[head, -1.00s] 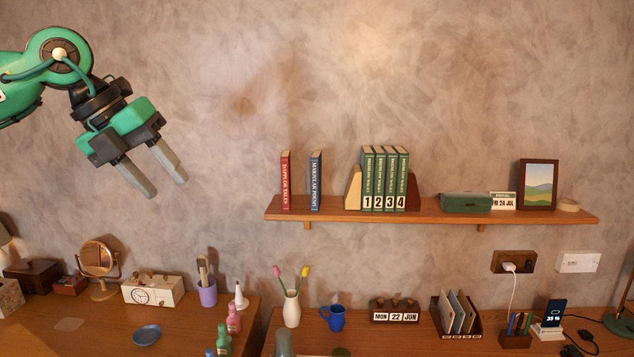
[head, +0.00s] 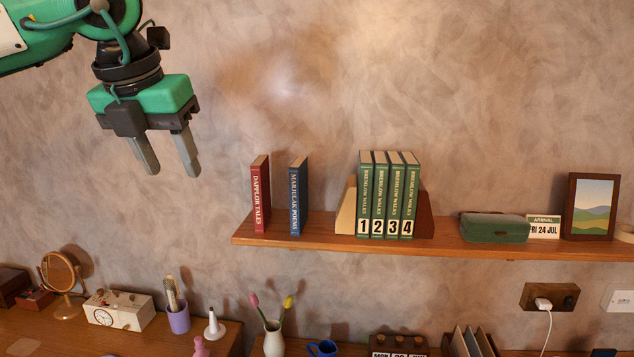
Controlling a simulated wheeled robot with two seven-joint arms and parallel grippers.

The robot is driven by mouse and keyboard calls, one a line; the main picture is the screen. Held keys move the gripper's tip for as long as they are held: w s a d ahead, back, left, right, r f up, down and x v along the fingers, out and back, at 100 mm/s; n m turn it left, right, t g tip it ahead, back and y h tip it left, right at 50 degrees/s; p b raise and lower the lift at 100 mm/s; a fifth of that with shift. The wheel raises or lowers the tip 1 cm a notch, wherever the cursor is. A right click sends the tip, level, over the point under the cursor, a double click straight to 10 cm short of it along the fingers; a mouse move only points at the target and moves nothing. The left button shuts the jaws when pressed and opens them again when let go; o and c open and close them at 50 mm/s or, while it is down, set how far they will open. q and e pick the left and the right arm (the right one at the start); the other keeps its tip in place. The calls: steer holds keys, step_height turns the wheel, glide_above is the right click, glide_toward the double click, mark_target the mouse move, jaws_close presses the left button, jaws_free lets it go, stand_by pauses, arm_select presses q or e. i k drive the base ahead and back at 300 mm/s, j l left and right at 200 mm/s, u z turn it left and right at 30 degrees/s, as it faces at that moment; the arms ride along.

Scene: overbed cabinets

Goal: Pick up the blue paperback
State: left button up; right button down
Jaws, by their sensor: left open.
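The blue paperback (head: 299,197) stands upright on the wall shelf (head: 460,242), its spine facing me. A red book (head: 260,195) stands upright to its left with a gap between them. My left gripper (head: 168,172) is open and empty, fingers pointing down. It hangs in front of the wall, up and to the left of both books and apart from them. My right gripper does not show.
Several green numbered books (head: 388,195) stand between bookends to the right of the blue paperback, with clear shelf between. A green case (head: 494,228), a date sign (head: 543,227) and a framed picture (head: 592,207) are farther right. A cluttered desk (head: 150,342) lies below.

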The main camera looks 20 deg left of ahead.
mark_target(299, 170)
steer(key=i, duration=1.1)
